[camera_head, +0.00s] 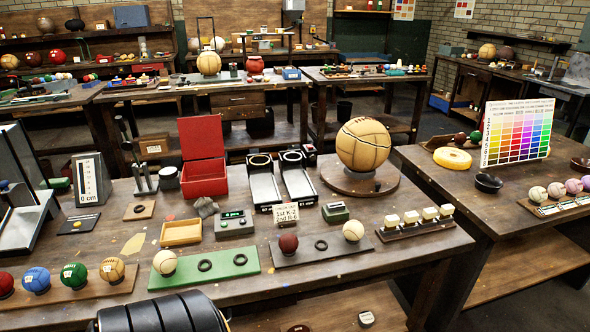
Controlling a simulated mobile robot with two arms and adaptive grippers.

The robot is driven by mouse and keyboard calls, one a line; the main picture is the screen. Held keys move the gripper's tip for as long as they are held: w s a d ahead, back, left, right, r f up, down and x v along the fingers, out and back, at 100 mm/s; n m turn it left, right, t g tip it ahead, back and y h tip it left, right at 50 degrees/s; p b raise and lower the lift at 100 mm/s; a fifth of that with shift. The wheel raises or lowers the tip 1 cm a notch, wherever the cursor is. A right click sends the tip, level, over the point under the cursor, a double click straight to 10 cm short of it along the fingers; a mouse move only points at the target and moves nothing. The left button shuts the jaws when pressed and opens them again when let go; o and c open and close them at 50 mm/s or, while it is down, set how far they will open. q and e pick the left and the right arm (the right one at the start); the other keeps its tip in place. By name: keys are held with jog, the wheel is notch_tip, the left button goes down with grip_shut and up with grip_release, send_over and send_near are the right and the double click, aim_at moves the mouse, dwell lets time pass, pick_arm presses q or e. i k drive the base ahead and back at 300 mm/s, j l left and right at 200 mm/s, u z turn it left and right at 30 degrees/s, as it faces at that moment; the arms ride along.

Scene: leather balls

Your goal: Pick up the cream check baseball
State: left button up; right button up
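Two cream balls with reddish stitching sit on the near workbench, and I cannot tell from their looks which is the check baseball. One cream ball (165,262) rests at the left end of a green board (222,266). The other cream ball (353,230) rests at the right end of a dark grey board (290,258), with a dark red ball (288,243) at that board's left end. Neither of my grippers shows in the head view.
A row of coloured balls (74,275) sits on a wooden rack at the front left. A small sign (286,213), a digital box (234,224) and a rack of pale blocks (412,225) stand close by. A large tan ball (363,144) sits behind on a round stand.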

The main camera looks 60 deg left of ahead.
aim_at(353, 230)
jog(key=j+u, duration=0.1)
jog(key=u, duration=1.25)
